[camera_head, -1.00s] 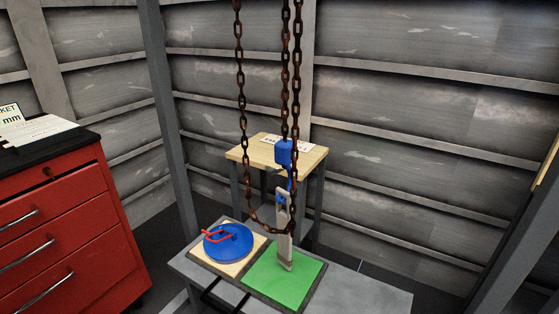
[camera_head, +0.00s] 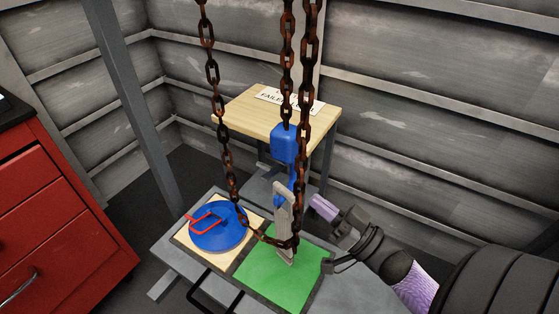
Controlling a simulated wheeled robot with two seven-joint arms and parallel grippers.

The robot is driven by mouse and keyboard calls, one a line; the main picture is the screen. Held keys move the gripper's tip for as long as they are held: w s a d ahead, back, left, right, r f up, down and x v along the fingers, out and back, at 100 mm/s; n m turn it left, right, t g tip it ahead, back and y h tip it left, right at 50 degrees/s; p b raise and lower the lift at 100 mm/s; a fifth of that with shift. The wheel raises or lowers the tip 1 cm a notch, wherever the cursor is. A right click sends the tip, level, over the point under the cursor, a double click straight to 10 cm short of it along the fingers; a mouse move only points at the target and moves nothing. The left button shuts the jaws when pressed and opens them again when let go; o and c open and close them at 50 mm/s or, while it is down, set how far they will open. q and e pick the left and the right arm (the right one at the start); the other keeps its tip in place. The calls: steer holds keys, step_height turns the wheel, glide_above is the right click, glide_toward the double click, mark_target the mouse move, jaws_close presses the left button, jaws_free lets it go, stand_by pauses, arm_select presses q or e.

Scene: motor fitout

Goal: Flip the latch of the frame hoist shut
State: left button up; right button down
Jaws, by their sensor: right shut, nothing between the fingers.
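The frame hoist's blue block (camera_head: 284,142) hangs from rusty chains, with a narrower blue hook part (camera_head: 293,180) below it. A grey, elongated metal piece (camera_head: 284,220) hangs upright at the hook, over the green mat (camera_head: 277,285). The latch is too small to tell apart from the hook, and its position is not clear. My right gripper (camera_head: 316,202) comes in from the lower right. Its purple-tipped fingers are shut and empty, just right of the grey piece, with a small visible gap. My left gripper is not in view.
A chain loop (camera_head: 225,165) hangs across the front of the grey piece. A blue disc with a red handle (camera_head: 217,228) sits left on the grey table (camera_head: 165,270). A wooden stand (camera_head: 240,107) is behind. A red cabinet (camera_head: 60,220) is at left.

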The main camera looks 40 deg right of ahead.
mark_target(266, 169)
steer(key=b+x, duration=0.1)
steer(key=x, duration=0.9)
steer(key=shift+f, duration=0.1)
steer(key=shift+f+n, duration=0.15)
steer(key=shift+n, duration=0.35)
